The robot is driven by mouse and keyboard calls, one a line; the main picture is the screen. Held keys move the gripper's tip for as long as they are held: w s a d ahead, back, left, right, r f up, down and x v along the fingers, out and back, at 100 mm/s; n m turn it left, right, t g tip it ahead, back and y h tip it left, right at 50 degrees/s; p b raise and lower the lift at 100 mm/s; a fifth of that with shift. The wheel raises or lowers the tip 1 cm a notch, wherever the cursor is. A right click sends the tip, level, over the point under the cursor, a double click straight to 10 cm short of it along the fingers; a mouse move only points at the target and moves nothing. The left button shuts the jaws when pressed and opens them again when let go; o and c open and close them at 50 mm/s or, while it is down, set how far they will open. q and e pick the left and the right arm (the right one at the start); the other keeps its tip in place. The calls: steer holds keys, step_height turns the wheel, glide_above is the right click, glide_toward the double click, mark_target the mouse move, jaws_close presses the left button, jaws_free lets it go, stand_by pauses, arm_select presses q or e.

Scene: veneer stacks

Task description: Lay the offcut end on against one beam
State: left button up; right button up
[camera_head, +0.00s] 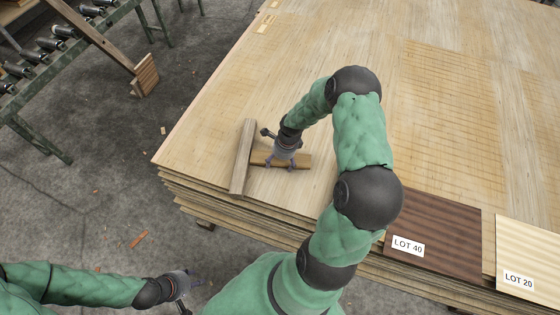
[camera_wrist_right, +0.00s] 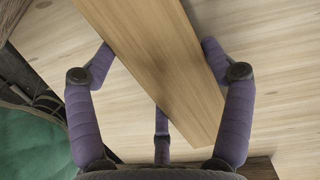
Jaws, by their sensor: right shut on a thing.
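A grey-brown beam (camera_head: 242,157) lies on the top veneer sheet near the stack's left front corner. A shorter, yellower brown offcut (camera_head: 302,160) lies crosswise to its right, roughly square to it. Its left end meets the beam's side in the head view; I cannot tell whether they touch. My right gripper (camera_head: 281,163) is over the offcut, shut on it. In the right wrist view the offcut (camera_wrist_right: 160,55) runs between the purple fingers of the gripper (camera_wrist_right: 160,75). My left gripper (camera_head: 190,291) is open and empty at lower left, off the stack.
The wide veneer stack (camera_head: 300,45) has clear room behind the beam. A dark LOT 40 sheet (camera_head: 440,225) and a pale LOT 20 sheet (camera_head: 530,255) lie at its front right. A roller conveyor (camera_head: 60,50) stands at upper left. Scraps lie on the concrete floor.

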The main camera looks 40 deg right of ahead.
steer(key=shift+a+f+b, duration=0.1)
steer(key=shift+f+b, duration=0.2)
steer(key=shift+f, duration=0.05)
steer(key=shift+s+f, duration=0.1)
steer(key=shift+f, duration=0.1)
steer(key=shift+s+a+f, duration=0.1)
steer(key=shift+c, duration=0.5)
steer(key=o, duration=1.1)
steer(key=shift+o, duration=1.1)
steer(key=shift+f, duration=0.15)
